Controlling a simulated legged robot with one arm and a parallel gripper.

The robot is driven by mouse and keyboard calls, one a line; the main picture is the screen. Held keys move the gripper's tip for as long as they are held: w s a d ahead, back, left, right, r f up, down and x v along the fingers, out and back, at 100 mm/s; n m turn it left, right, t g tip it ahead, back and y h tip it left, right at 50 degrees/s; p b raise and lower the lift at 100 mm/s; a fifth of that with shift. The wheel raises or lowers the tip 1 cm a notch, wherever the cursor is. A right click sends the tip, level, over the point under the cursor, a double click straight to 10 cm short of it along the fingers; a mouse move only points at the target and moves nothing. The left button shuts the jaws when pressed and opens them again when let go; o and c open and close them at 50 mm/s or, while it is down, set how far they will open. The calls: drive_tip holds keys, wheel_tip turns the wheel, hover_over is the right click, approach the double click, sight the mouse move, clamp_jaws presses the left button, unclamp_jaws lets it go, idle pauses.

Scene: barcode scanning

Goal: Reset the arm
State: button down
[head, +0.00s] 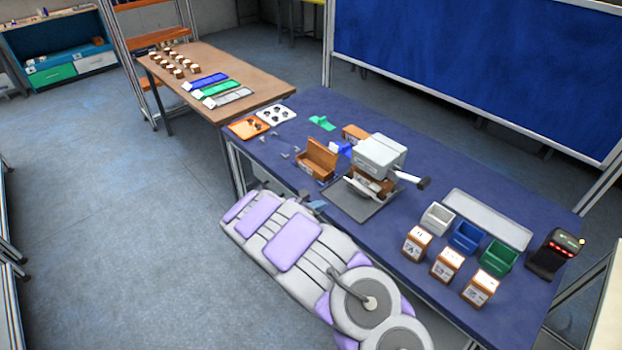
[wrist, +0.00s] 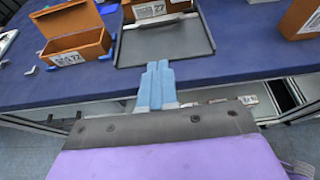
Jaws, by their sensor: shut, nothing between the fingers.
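My arm, grey with purple panels, is folded low along the front of the blue table (head: 275,160) in the head view. My gripper (head: 316,204) is near the table's front edge there. In the wrist view my gripper (wrist: 157,68) shows two light blue fingers side by side, shut and empty. They overlap the table edge in the picture, short of a grey tray (wrist: 165,45). They appear to touch nothing.
An open brown box (head: 316,158) stands near the gripper. A grey-white machine (head: 379,153) stands behind the tray. Brown labelled boxes (head: 445,264), coloured bins (head: 464,236) and a black scanner (head: 553,255) are at the right. Open floor (head: 100,220) lies left.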

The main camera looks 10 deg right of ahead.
drive_tip(key=shift+a+r, duration=0.1)
drive_tip(key=s+d+r+m+g+h, duration=0.1)
drive_tip(key=s+d+r+m+g, duration=0.1)
drive_tip(key=s+d+r+m, duration=0.35)
drive_tip(key=s+d+r+m+g+h, duration=0.1)
drive_tip(key=s+d+r+m+g, duration=0.2)
drive_tip(key=d+r, duration=0.45)
drive_tip(key=s+d+r+m+g+y, duration=0.1)
drive_tip(key=s+d+r+m+g, duration=0.15)
drive_tip(key=s, duration=0.35)
drive_tip(key=s+d+r+m+g+y, duration=0.1)
drive_tip(key=s+d+r+m, duration=0.1)
drive_tip(key=s+r+m, duration=0.3)
drive_tip(key=s+a+r+m+g+y, duration=0.1)
drive_tip(key=s+a+m+y, duration=0.15)
drive_tip(key=s, duration=0.65)
drive_tip(key=s+a+m+g+y, duration=0.1)
drive_tip(key=s+m+y, duration=0.2)
drive_tip(key=s, duration=0.6)
drive_tip(key=s+a+m+y, duration=0.4)
drive_tip(key=s+a+y, duration=0.1)
drive_tip(key=s+a, duration=0.5)
drive_tip(key=s+b, duration=0.1)
drive_tip(key=s, duration=0.1)
drive_tip(key=shift+s+a, duration=0.4)
